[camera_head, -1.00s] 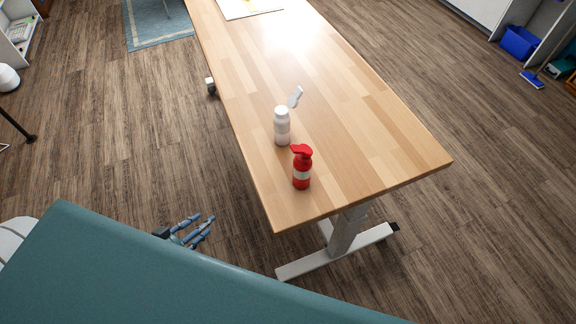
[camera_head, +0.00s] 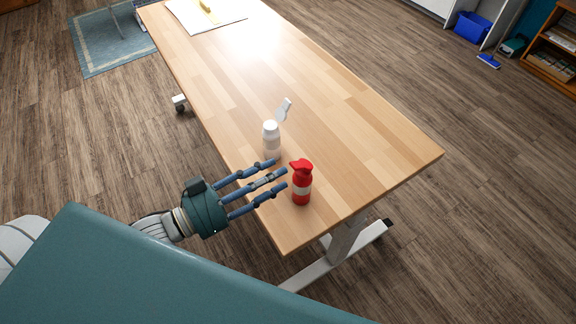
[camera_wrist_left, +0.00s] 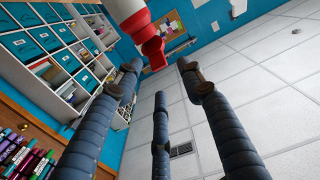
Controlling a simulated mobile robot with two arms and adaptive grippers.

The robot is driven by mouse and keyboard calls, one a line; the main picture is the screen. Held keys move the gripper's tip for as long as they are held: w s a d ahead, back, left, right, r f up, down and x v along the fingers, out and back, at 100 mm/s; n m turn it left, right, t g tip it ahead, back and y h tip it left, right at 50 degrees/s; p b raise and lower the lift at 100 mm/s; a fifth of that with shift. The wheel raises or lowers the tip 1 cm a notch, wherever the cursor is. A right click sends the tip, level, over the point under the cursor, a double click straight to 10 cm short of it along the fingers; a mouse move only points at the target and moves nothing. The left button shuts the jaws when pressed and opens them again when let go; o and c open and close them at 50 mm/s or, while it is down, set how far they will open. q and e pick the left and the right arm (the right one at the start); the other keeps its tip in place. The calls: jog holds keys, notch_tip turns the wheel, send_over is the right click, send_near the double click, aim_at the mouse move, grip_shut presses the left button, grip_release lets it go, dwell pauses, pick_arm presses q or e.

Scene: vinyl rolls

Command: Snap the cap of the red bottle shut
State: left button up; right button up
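The red bottle (camera_head: 301,190) stands upright near the table's front edge, with a white band around its body. Its red cap (camera_head: 302,165) sits on top and juts to the left; I cannot tell exactly how far it is open. In the left wrist view the red cap (camera_wrist_left: 153,52) shows beyond the fingers, with part of the bottle (camera_wrist_left: 131,14) at the top edge. My left gripper (camera_head: 280,174) is open and empty, its spread fingers pointing at the bottle from the left, close to it. My right gripper is not in view.
The wooden table (camera_head: 350,130) is clear to the right. Paper with a yellow item (camera_head: 207,12) lies at the far end.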

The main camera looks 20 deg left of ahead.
aim_at(292, 167)
pick_arm(q)
jog(key=x, duration=0.3)
jog(key=shift+w+d, duration=0.1)
jog(key=shift+d, duration=0.15)
jog(key=shift+w+d, duration=0.15)
jog(key=shift+w, duration=0.1)
jog(key=shift+w+d, duration=0.15)
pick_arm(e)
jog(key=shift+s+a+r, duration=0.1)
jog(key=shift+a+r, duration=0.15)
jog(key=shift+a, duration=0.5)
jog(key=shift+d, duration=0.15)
